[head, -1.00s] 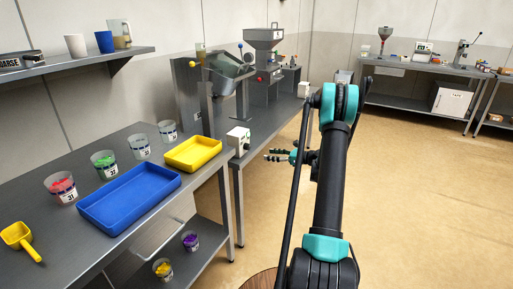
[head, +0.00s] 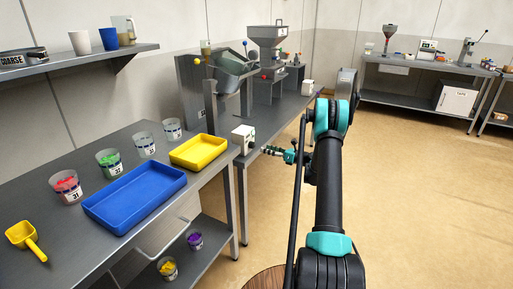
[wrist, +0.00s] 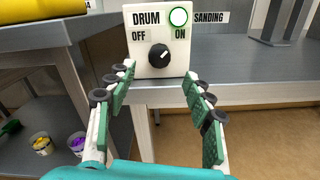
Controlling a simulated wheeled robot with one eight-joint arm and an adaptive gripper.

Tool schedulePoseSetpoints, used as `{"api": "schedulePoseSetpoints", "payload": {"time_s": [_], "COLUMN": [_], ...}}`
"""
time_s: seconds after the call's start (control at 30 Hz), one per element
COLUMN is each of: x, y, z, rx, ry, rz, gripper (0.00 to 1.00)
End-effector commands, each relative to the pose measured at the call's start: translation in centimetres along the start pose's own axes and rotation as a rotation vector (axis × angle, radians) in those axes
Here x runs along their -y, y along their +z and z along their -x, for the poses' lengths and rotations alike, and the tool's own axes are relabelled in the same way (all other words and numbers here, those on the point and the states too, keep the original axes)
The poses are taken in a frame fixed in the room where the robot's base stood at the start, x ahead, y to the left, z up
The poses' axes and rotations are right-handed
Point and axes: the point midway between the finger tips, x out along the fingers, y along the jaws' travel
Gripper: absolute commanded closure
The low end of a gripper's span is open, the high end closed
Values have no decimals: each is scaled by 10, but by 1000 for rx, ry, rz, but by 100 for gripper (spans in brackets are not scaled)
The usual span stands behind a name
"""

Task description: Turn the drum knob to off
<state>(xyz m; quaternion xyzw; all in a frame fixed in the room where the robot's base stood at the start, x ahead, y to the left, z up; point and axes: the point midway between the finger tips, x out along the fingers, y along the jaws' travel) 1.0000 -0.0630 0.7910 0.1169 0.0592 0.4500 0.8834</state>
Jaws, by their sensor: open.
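The drum control box is a white box at the table's edge, seen in the head view (head: 243,137) and close up in the wrist view (wrist: 144,20). Its black drum knob (wrist: 159,56) has a white pointer line aimed up and right, toward the ON label (wrist: 180,33). The OFF label (wrist: 139,37) is on the left. A round light ringed in green (wrist: 179,17) sits above ON. My gripper (wrist: 163,82) is open and empty, its green-padded fingers either side of the knob's line and short of the box. It also shows in the head view (head: 266,151), just right of the box.
A yellow tray (head: 199,152) and a blue tray (head: 134,200) lie on the near table, with several cups beside them. The drum machine (head: 228,80) stands behind the box. The floor to the right is clear.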

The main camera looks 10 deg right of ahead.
Motion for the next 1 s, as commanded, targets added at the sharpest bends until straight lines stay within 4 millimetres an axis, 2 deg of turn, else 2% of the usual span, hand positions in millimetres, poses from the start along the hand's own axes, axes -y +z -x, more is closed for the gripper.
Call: {"api": "schedulePoseSetpoints", "payload": {"time_s": [0.03,0.2,0.4,0.8,1.0], "x": [-1,-1,0,0,0], "y": [0,0,0,0,0], "z": [-12,-42,-64,-71,-70], "rx": [-1,-1,0,0,0], "ry": [3,2,1,0,0], "rz": [0,0,1,1,1], "gripper": [48,48,48,48,71]}}
